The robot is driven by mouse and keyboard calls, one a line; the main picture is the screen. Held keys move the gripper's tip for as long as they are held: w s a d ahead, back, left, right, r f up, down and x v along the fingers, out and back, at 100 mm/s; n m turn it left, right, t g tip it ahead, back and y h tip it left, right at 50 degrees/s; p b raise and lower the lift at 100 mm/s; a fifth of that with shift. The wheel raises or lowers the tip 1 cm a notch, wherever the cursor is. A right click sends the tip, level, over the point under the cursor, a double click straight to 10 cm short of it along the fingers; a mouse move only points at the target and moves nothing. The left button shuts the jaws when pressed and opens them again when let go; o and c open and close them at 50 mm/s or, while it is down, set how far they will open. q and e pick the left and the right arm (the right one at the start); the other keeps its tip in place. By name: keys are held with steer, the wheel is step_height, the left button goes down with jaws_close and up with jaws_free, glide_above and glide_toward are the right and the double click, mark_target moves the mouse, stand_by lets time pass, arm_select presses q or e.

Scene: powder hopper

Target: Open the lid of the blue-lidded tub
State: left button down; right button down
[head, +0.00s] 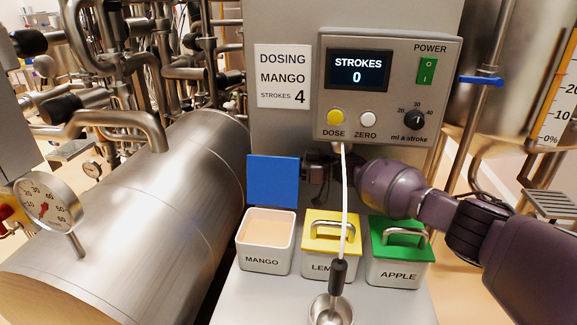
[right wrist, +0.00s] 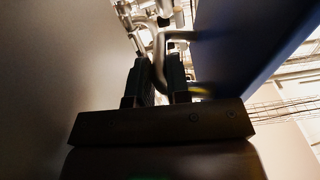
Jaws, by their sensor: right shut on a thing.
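The blue lid (head: 273,180) is off the tub and held up on edge above it, its flat face toward the head camera. The tub labelled MANGO (head: 265,258) stands open, with pale peach powder (head: 267,225) inside. My right gripper (head: 310,178) is at the right edge of the blue lid in the head view, partly hidden behind it. In the right wrist view its two fingers (right wrist: 159,82) are shut on the lid's metal handle (right wrist: 160,62), and the dark blue lid (right wrist: 250,50) shows at the right. My left gripper is not in view.
The LEMON tub (head: 330,262) with a yellow lid and the APPLE tub (head: 397,265) with a green lid stand shut to the right. A scoop (head: 331,308) hangs on a white cord in front. The control box (head: 388,85) shows 0 strokes. A steel cylinder (head: 150,215) fills the left.

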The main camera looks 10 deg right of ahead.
steer(key=shift+s+r, duration=0.1)
steer(key=shift+s+a+r+n+p, duration=0.25)
steer(key=shift+s+r+n+p, duration=0.2)
steer(key=shift+r+n+p, duration=0.15)
steer(key=shift+s+a+r+p, duration=0.1)
steer(key=shift+s+p, duration=0.25)
steer(key=shift+f, duration=0.2)
steer(key=c, duration=1.1)
jaws_free()
